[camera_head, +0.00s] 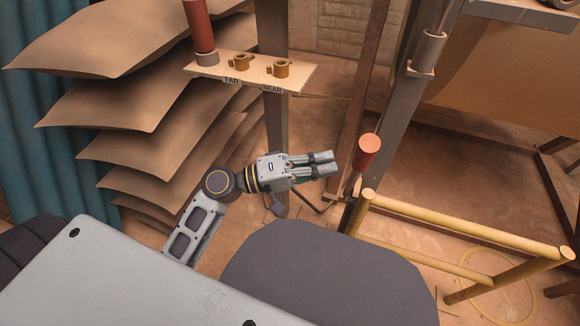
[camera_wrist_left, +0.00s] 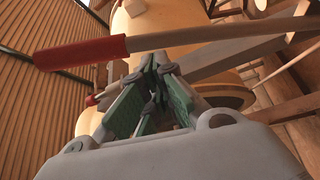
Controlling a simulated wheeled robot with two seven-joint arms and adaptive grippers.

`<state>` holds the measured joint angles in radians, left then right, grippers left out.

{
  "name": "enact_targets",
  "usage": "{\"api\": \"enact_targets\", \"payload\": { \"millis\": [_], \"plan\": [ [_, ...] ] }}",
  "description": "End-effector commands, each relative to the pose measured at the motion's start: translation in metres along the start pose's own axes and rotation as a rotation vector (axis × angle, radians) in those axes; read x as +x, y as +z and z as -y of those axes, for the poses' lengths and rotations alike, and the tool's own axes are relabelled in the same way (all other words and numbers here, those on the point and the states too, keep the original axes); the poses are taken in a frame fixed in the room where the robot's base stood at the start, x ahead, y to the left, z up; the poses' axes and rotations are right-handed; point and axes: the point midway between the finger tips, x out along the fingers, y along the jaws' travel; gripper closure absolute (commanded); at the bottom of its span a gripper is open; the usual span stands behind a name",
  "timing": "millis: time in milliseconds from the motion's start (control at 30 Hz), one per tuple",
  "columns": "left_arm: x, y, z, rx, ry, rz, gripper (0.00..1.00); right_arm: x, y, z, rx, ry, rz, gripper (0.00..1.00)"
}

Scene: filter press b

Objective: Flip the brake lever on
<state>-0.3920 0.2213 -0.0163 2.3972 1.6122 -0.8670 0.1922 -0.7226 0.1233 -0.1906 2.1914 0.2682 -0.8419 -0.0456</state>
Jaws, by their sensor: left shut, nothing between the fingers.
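My left gripper (camera_head: 330,163) is shut and empty in the head view, pointing right. A lever with a red cylindrical grip (camera_head: 368,151) stands just right of its fingertips, with a visible gap in the picture. Its lower part runs down beside a yellow rail. In the left wrist view, a red grip (camera_wrist_left: 80,54) on a pale rod (camera_wrist_left: 220,33) crosses above my closed fingertips (camera_wrist_left: 158,65). I cannot tell whether they touch. Another red handle (camera_head: 197,24) stands upright at the upper left, by the labelled shelf. No label shows which is the brake lever. My right gripper is not in view.
A pale shelf (camera_head: 225,75) marked FAR and NEAR carries two brass cups. Stacked brown sheets (camera_head: 130,105) lie to the left. Yellow rails (camera_head: 455,228) stand at the right. Wooden posts rise behind my gripper. Brown floor shows between them.

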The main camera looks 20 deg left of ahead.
Motion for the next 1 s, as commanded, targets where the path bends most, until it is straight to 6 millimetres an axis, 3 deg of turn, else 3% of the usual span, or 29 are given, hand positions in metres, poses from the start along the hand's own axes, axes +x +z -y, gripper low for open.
{"api": "enact_targets", "payload": {
  "millis": [600, 1000],
  "plan": [
    [-0.064, -0.005, 0.0, 0.003, 0.002, -0.016, 1.0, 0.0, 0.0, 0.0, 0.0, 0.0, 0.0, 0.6],
    [-0.074, -0.006, -0.001, 0.005, 0.004, -0.017, 1.0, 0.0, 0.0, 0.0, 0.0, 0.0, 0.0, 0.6]
  ]
}}
